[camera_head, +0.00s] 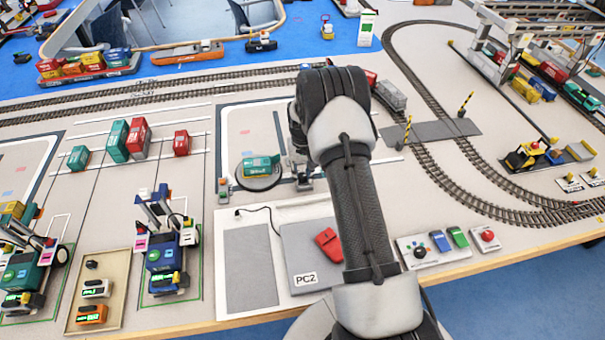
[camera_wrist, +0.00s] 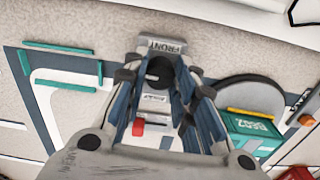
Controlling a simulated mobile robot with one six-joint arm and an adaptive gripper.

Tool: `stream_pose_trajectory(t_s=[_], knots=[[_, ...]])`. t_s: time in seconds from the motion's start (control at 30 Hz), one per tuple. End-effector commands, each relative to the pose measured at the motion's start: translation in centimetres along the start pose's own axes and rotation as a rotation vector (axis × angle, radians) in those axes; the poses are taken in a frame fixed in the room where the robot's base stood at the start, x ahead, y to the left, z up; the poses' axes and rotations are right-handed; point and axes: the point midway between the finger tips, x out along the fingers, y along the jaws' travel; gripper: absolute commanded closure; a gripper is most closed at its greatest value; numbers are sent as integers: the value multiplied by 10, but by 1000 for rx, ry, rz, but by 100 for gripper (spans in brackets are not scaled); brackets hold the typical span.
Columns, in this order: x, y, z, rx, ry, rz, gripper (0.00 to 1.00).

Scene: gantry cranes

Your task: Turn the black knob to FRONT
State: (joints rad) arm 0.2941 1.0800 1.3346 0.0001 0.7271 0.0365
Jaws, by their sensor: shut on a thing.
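The black knob (camera_wrist: 159,72) sits between the two fingers of my gripper (camera_wrist: 161,78) in the wrist view. My gripper is shut on it, one finger on each side. A grey plate marked FRONT (camera_wrist: 162,46) stands just beyond the knob. A small grey block with a red part (camera_wrist: 138,126) lies on the near side of the knob, between the fingers. Which way the knob points cannot be told. In the head view my arm covers the gripper and the knob.
A dark round turntable (camera_head: 246,182) carrying a green container (camera_head: 262,166) lies left of my arm. Red and green containers (camera_head: 138,138) stand farther left. A grey PC2 panel (camera_head: 300,262) lies in front. Rail tracks and a barrier (camera_head: 465,104) are to the right.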

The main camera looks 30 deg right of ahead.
Motion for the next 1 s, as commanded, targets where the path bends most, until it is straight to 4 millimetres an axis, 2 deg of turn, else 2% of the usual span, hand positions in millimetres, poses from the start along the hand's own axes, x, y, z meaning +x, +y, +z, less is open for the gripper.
stream_pose_trajectory(t_s=[1.0], knots=[[0,0,0,966,0,0,99]])
